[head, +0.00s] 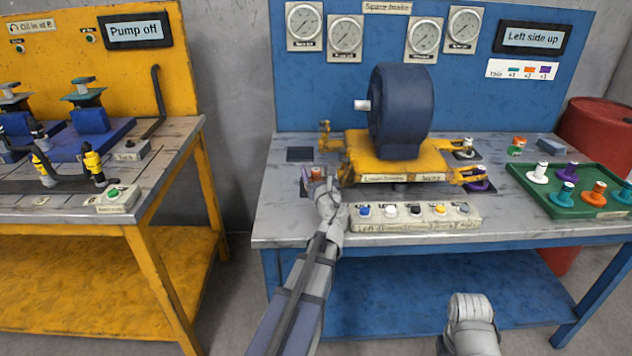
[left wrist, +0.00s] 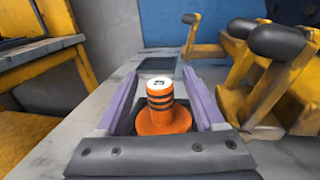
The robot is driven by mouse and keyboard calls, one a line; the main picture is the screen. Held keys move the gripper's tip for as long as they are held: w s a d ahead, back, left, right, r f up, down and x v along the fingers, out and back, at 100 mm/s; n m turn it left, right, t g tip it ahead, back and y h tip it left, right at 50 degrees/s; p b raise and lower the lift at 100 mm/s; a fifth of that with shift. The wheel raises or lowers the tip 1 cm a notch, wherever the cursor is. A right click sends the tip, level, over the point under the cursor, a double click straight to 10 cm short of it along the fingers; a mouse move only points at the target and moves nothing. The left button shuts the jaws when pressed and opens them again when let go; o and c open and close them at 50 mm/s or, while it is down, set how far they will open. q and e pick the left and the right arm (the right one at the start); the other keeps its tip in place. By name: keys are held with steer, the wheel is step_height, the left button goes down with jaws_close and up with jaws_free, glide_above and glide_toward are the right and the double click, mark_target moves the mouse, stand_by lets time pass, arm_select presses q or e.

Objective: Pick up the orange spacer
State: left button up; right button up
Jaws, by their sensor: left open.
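An orange spacer (head: 317,172) with dark bands and a white top stands upright on a dark square at the left of the blue bench. It shows large in the left wrist view (left wrist: 162,118). My left gripper (head: 324,184) is open, with its purple fingers on either side of the spacer; the wrist view shows gaps between them and it. The spacer's lower part is partly hidden by the gripper body. Another orange spacer (head: 594,193) stands in the green tray (head: 570,209) at the right.
A blue motor (head: 402,105) on a yellow base (head: 395,160) stands right of the gripper, its yellow arms close by. A button panel (head: 415,217) lies along the front edge. An empty dark square (head: 300,154) lies behind the spacer. A yellow bench (head: 160,170) stands left.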

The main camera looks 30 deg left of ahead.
arm_select(q)
steer(key=shift+x, duration=1.25)
steer(key=shift+c, duration=0.3)
jaws_close()
